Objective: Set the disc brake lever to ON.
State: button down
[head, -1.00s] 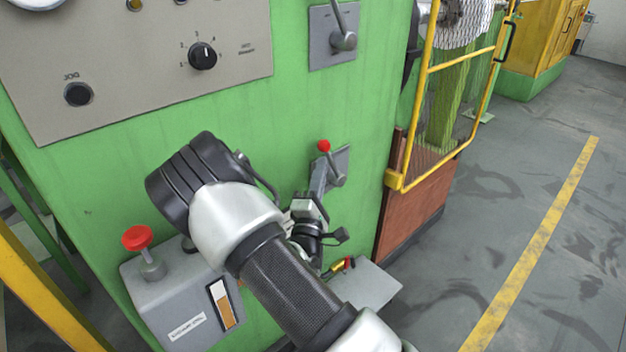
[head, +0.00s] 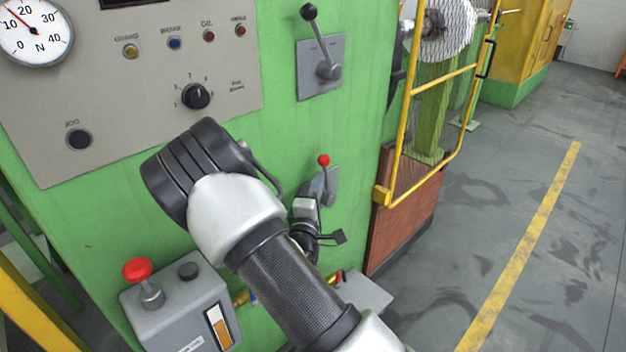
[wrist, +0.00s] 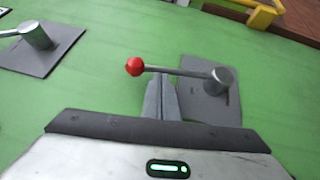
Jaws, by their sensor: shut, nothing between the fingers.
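A lever with a red knob (head: 323,160) stands on a small grey plate (head: 332,184) low on the green cabinet. In the head view it points upward. In the wrist view the red knob (wrist: 135,67) is left of the hub (wrist: 220,79), with the rod between them. In the head view my gripper (head: 313,190) partly covers the plate. No readable ON marking shows by this lever.
A black-knobbed lever (head: 323,65) is on a grey plate above. A control panel (head: 130,90) with a gauge is upper left. A grey box (head: 178,305) with a red button is below left. A yellow-framed mesh guard (head: 432,110) stands right, beside open floor.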

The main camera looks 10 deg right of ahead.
aim_at(326, 172)
jog(key=d+r+g+p, duration=0.1)
jog(key=w+d+r+m+g+p, duration=0.1)
jog(key=p, duration=0.1)
jog(key=shift+w+d+m+y, duration=0.2)
jog(key=shift+w+m+y, duration=0.05)
jog(key=shift+m+y, duration=0.05)
jog(key=w+d+g+p, duration=0.1)
jog(key=w+d+m+g+y+p, duration=0.1)
jog(key=d, duration=0.1)
jog(key=shift+w+d+f, duration=0.15)
jog(key=shift+f, duration=0.05)
jog(key=shift+d, duration=0.2)
jog(key=shift+r, duration=0.1)
